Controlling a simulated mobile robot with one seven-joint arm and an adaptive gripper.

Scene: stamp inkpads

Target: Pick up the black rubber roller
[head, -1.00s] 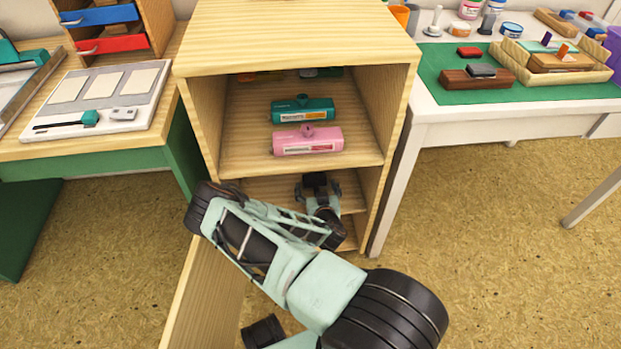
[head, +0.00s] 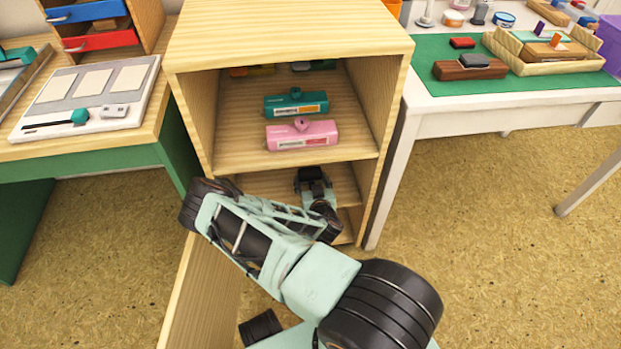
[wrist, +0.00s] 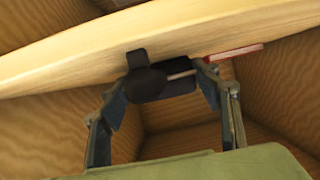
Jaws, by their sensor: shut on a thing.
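The black rubber roller (wrist: 146,83) shows in the wrist view as a dark rounded body with a thin light rod at its right. It sits between the two fingertips of my gripper (wrist: 168,84), which is shut on it. In the head view my gripper (head: 315,186) is inside the lower compartment of the wooden cabinet (head: 290,35), below the middle shelf. The roller is hard to tell from the dark gripper parts there. My arm hides part of the lower compartment.
A teal block (head: 296,104) and a pink block (head: 302,134) lie on the shelf above my gripper. The cabinet door (head: 205,290) hangs open at the left front. A white table (head: 510,115) stands to the right and a green-sided desk (head: 90,160) to the left.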

